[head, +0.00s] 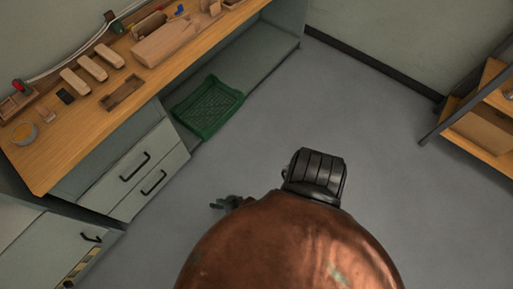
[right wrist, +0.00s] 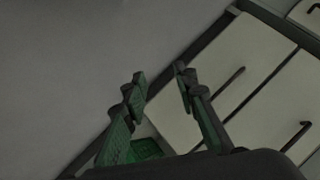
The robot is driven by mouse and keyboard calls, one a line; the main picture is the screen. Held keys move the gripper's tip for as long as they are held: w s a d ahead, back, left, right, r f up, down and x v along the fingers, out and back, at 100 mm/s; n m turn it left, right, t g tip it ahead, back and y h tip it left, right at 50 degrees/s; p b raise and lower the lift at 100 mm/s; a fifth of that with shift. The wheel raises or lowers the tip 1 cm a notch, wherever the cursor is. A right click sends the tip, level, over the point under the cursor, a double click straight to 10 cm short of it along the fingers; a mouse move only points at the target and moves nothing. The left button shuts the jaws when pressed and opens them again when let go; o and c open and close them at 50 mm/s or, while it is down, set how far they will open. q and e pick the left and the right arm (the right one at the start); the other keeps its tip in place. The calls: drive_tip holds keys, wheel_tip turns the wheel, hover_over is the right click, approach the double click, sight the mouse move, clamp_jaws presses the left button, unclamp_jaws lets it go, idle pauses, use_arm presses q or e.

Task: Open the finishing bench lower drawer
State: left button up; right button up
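The finishing bench (head: 75,140) stands at the left of the head view, with two pale drawer fronts, one above the other. The lower drawer (head: 135,201) looks shut, with a dark bar handle (head: 153,183). The upper drawer (head: 117,176) also looks shut. My right gripper (head: 225,203) is out over the floor, to the right of the lower drawer and apart from it. In the right wrist view my right gripper (right wrist: 160,88) is open and empty. The lower drawer handle (right wrist: 230,80) lies beyond its right finger there. My left gripper is not in view.
A green basket (head: 208,106) sits beside the drawers, under the bench. Wooden blocks (head: 93,67) and trays lie on the benchtop. Another drawer cabinet (head: 40,245) stands at the lower left. Wooden shelving (head: 480,135) is at the right. The grey floor between is clear.

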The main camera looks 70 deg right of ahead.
use_arm(q)
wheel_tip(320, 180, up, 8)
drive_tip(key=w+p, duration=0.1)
drive_tip(key=p, duration=0.5)
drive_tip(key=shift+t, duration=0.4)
use_arm(e)
drive_tip(key=s+d+n+g, duration=0.3)
drive_tip(key=s+n+g, duration=0.1)
drive_tip(key=s, duration=1.6)
drive_tip(key=shift+s+n+g, duration=0.3)
drive_tip(key=shift+n, duration=0.1)
drive_tip(key=shift+d+f, duration=0.1)
